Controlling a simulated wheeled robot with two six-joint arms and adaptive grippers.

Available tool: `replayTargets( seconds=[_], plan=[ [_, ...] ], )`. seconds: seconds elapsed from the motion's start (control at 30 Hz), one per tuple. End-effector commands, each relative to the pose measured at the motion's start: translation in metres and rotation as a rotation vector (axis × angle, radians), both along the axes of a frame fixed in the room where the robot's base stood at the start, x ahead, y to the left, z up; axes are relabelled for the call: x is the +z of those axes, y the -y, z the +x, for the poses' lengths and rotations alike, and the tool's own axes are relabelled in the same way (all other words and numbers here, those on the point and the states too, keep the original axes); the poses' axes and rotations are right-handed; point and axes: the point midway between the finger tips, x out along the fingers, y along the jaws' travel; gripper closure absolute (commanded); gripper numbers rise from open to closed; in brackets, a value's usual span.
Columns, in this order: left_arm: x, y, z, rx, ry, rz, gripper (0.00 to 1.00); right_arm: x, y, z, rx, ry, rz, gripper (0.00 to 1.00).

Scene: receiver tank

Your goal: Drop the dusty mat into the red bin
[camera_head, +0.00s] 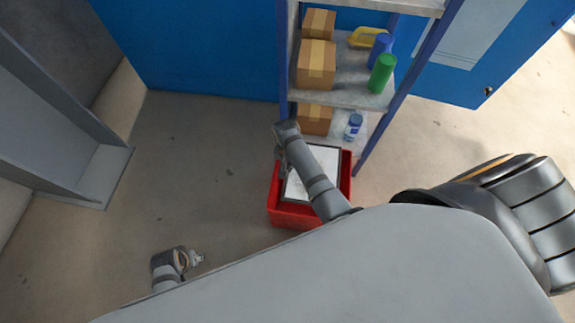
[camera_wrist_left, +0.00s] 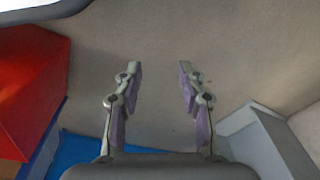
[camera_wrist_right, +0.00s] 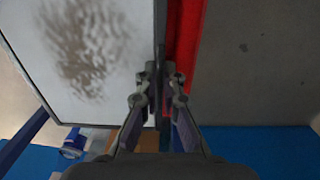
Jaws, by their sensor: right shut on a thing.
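The dusty mat is a flat, whitish panel with a dark rim (camera_head: 325,165). In the right wrist view it fills the left side, with a brown-grey smudge on its face (camera_wrist_right: 85,50). My right gripper (camera_wrist_right: 160,78) is shut on the mat's edge. In the head view this gripper (camera_head: 281,165) is at the left side of the red bin (camera_head: 295,217), and the mat lies over the bin's opening. I cannot tell how high the mat is above the bin floor. My left gripper (camera_head: 195,258) is open and empty, low above the floor; its fingers show apart in the left wrist view (camera_wrist_left: 160,72).
A shelf unit (camera_head: 345,95) stands behind the bin with cardboard boxes (camera_head: 316,65), a green cylinder (camera_head: 382,73), a blue one (camera_head: 380,48) and a small bottle (camera_head: 353,126). A grey metal structure (camera_head: 105,172) stands at the left. Floor left of the bin is clear.

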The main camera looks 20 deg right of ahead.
Motion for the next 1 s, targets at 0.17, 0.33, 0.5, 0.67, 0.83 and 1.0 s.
replayTargets(
  seconds=[0.17, 0.33, 0.5, 0.67, 0.83, 1.0],
  plan=[
    [0.021, 0.006, 0.007, -0.004, 0.0, -0.012, 0.6, -0.015, 0.0, 0.0, 0.0, -0.001, -0.001, 1.0],
    [0.045, 0.012, 0.01, -0.008, -0.004, -0.021, 0.6, -0.029, 0.0, 0.001, 0.0, 0.001, -0.001, 1.0],
    [0.068, 0.017, 0.01, -0.013, -0.008, -0.029, 0.6, -0.041, 0.0, 0.001, 0.0, 0.0, -0.001, 1.0],
    [0.087, 0.021, 0.009, -0.017, -0.013, -0.036, 0.6, -0.05, 0.0, 0.001, 0.0, 0.001, -0.001, 1.0],
    [0.1, 0.023, 0.006, -0.021, -0.016, -0.04, 0.6, -0.055, 0.0, 0.001, 0.0, 0.001, -0.001, 1.0],
    [0.104, 0.024, 0.006, -0.022, -0.018, -0.041, 0.6, -0.057, 0.0, 0.001, 0.0, 0.001, -0.001, 1.0]
  ],
)
